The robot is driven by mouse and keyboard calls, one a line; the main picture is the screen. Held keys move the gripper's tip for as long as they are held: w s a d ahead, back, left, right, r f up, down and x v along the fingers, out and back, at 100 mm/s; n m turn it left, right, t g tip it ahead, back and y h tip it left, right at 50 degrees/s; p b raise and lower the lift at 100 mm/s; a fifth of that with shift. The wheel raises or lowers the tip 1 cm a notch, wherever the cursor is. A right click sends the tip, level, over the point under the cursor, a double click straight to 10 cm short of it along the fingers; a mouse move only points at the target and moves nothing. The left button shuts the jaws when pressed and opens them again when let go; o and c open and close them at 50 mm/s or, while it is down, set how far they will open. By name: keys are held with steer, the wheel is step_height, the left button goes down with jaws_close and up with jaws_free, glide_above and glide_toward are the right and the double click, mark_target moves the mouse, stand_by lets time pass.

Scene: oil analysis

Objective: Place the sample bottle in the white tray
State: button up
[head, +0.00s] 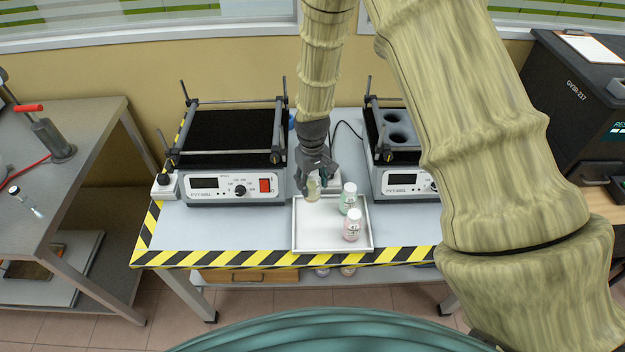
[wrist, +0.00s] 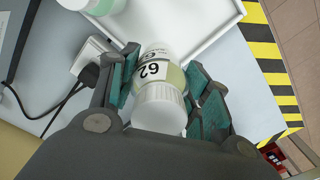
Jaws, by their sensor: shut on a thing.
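My gripper (head: 315,178) is shut on a sample bottle (head: 312,191) with a white cap and pale yellowish contents. In the wrist view the bottle (wrist: 157,85) sits between the teal finger pads, its label reading 62 and its cap toward the camera. The white tray (head: 310,240) lies on the table, and the held bottle is over its back left part in the head view. I cannot tell whether the bottle touches the tray floor. Two other bottles stand in the tray: a green one (head: 348,198) and a pink one (head: 351,224), both white-capped.
A shaker device (head: 230,187) stands left of the tray and another (head: 405,183) to the right, partly behind my arm. A white plug box and black cable (wrist: 80,75) lie near the gripper. Yellow-black tape (head: 220,258) marks the table's front edge. The tray's front left is clear.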

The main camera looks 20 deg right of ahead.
mark_target(312, 196)
steer(key=shift+f+b, duration=2)
steer(key=shift+f, duration=1.15)
steer(key=shift+f, duration=0.55)
steer(key=o, duration=1.3)
steer(key=shift+r, duration=0.1)
